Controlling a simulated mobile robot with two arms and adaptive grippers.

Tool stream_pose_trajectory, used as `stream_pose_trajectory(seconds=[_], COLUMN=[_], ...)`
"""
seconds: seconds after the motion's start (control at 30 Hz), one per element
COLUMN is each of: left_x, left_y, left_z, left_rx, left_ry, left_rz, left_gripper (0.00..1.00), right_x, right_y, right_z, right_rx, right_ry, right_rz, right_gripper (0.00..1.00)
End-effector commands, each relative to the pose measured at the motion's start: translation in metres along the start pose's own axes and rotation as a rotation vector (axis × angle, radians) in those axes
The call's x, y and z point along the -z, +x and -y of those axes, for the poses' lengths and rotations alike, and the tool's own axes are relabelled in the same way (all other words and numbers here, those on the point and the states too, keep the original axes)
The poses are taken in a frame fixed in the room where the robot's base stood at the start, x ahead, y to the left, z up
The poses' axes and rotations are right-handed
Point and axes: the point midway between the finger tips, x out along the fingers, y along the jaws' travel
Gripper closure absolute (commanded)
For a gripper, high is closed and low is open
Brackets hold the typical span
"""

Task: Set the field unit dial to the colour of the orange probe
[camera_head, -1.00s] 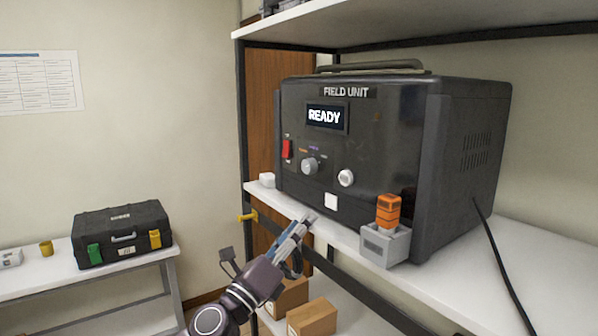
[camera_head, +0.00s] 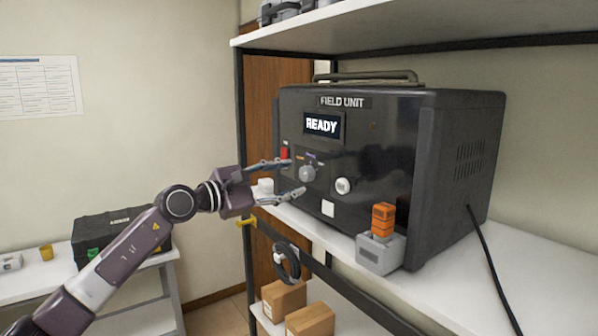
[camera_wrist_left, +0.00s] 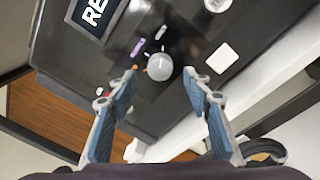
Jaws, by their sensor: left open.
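The field unit (camera_head: 385,150) is a dark box on a white shelf, with its screen (camera_head: 323,125) reading READY. Its grey dial (camera_head: 307,173) has small coloured marks above it; the dial also shows in the left wrist view (camera_wrist_left: 159,67), with a purple, a white and an orange mark near it. The orange probe (camera_head: 383,219) stands upright in a grey holder (camera_head: 380,253) at the unit's front right. My left gripper (camera_head: 297,177) is open in front of the dial, its fingertips on either side of it in the left wrist view (camera_wrist_left: 160,82). My right gripper is not in view.
A red switch (camera_head: 284,153) is left of the dial and a white round knob (camera_head: 343,186) right of it. A black case (camera_head: 120,233) stands on the side table. Cardboard boxes (camera_head: 310,318) are below.

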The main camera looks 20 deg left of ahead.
Motion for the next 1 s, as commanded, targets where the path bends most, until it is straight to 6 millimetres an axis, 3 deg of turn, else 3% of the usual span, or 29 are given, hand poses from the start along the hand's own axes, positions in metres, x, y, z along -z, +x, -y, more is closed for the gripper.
stream_pose_trajectory(seconds=[0.23, 0.6, 1.0], left_x=[-0.002, 0.000, 0.000], left_y=[0.031, 0.037, 0.036], left_z=[-0.001, 0.001, 0.001], left_rx=[-0.001, 0.000, 0.000], left_ry=[-0.002, -0.001, -0.002], left_rz=[0.001, 0.001, 0.001], left_gripper=[0.54, 0.54, 0.96], right_x=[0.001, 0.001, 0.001], right_y=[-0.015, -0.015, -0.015], right_z=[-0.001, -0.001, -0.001], right_rx=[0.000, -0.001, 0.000], right_ry=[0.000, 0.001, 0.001], right_rz=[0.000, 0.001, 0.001], right_gripper=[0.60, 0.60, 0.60])
